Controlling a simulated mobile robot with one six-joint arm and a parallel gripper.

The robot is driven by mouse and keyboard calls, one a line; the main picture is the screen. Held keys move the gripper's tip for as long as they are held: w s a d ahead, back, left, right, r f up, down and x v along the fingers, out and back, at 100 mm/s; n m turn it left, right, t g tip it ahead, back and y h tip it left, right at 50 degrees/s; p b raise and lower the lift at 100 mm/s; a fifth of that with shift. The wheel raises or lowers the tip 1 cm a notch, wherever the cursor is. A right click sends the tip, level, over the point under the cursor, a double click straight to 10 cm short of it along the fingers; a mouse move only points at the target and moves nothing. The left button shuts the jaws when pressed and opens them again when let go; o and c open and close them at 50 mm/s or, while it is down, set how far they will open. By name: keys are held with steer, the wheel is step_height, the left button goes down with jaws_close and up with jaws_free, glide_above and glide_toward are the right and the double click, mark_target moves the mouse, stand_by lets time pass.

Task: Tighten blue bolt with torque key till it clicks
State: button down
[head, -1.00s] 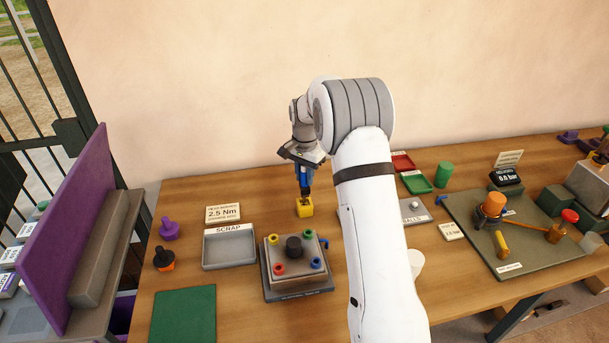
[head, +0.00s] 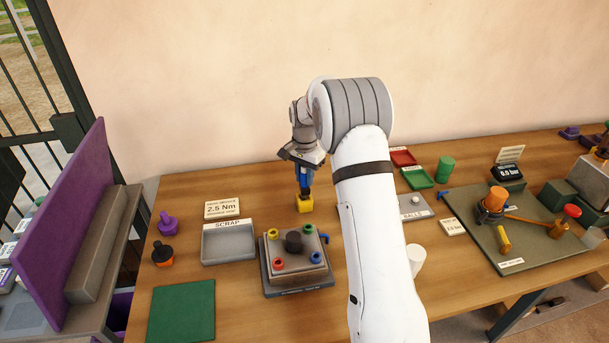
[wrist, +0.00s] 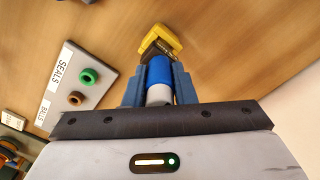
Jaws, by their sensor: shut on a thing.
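My gripper (head: 304,187) is shut on a blue and grey cylinder, likely the handle of the torque key (wrist: 160,72). The key stands over a small yellow block (head: 304,204); its lower end is at or in the block, and I cannot tell how deep. The yellow block (wrist: 162,42) also shows in the wrist view. The grey fixture (head: 298,288) stands in front of the gripper, with a black knob in its middle and coloured ring-like bolts at its corners. The blue bolt (head: 316,257) is at its front right corner. The gripper is apart from the fixture.
A grey SCRAP tray (head: 228,259), a 2.5 Nm card (head: 222,208) and a green mat (head: 182,312) lie to the left. A SEALS tray (wrist: 82,78) is near in the wrist view. A white cup (head: 416,260) and a green board (head: 500,265) stand right of my arm.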

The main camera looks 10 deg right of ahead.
steer(key=shift+f+b, duration=0.45)
steer(key=shift+f, duration=0.35)
steer(key=c, duration=1.1)
jaws_free()
steer(key=shift+r+b, duration=0.65)
steer(key=shift+r, duration=3.25)
steer(key=s+r+n, duration=0.2)
steer(key=s+r, duration=0.1)
steer(key=s, duration=0.6)
steer(key=s+r+n+t, duration=0.1)
steer(key=s+r, duration=0.3)
steer(key=s, duration=0.5)
steer(key=s+r+n+t, duration=0.1)
steer(key=s+r+n, duration=0.2)
steer(key=s, duration=0.6)
steer(key=shift+s+a+r, duration=0.2)
steer(key=shift+r, duration=0.2)
steer(key=s+f+n, duration=0.1)
steer(key=s, duration=0.2)
steer(key=s+f+n, duration=0.1)
steer(key=s, duration=0.3)
steer(key=s+f+n+t, duration=0.1)
steer(key=s, duration=0.3)
steer(key=shift+f, duration=0.2)
steer(key=shift+c, duration=0.2)
